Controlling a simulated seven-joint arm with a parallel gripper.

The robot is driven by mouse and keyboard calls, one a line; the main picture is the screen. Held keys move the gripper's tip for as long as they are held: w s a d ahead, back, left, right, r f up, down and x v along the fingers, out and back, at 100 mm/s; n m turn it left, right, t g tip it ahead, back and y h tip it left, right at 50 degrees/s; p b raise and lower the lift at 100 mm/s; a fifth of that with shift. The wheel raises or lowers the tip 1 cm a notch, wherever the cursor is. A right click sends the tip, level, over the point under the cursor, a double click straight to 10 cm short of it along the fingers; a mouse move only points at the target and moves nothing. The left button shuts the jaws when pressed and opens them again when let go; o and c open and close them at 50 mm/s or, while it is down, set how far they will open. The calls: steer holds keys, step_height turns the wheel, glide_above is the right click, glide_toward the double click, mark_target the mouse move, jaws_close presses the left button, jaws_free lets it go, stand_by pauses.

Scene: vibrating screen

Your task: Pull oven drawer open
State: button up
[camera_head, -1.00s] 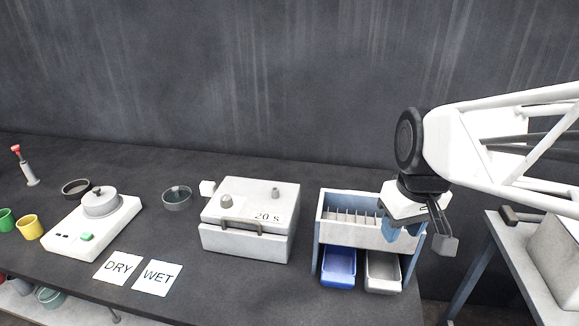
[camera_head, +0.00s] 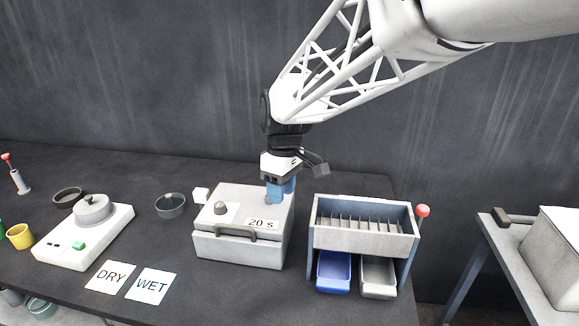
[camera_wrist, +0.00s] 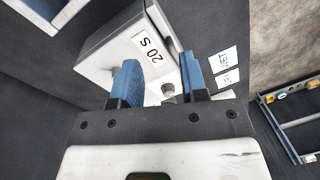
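The oven is most likely the light grey box (camera_head: 238,252) with a "20 S" label, a round knob and a dark bar handle (camera_head: 235,232) on its front. Its drawer appears closed, with no gap visible. My gripper (camera_head: 281,190) hangs pointing down over the box's right rear part in the head view. In the wrist view its two blue fingers (camera_wrist: 160,82) are spread apart with nothing between them, and the box (camera_wrist: 119,53) lies below. The fingers are away from the handle. I cannot tell whether a fingertip touches the box top.
A slotted rack (camera_head: 362,240) with a blue tray (camera_head: 334,271) and a grey tray (camera_head: 378,277) stands right of the box. A scale (camera_head: 84,235) is at left. DRY (camera_head: 109,276) and WET (camera_head: 152,285) cards lie in front. The table front before the box is clear.

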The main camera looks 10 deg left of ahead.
steer(key=w+a+f+n, duration=0.1)
steer(key=a+f+n, duration=0.2)
steer(key=a, duration=0.9)
steer(key=shift+w+a+f+n+g+h, duration=0.3)
steer(key=shift+w+f+n+g, duration=0.1)
steer(key=shift+f, duration=0.15)
steer(key=shift+f, duration=0.1)
steer(key=shift+s+d+f, duration=0.1)
steer(key=shift+s+f, duration=0.15)
steer(key=shift+f, duration=1)
steer(key=shift+s+a+f, duration=0.1)
steer(key=shift+s+f, duration=0.15)
steer(key=shift+f, duration=1)
steer(key=shift+s+d+f, duration=0.1)
steer(key=shift+s+f, duration=0.15)
steer(key=shift+f, duration=1)
jaws_close()
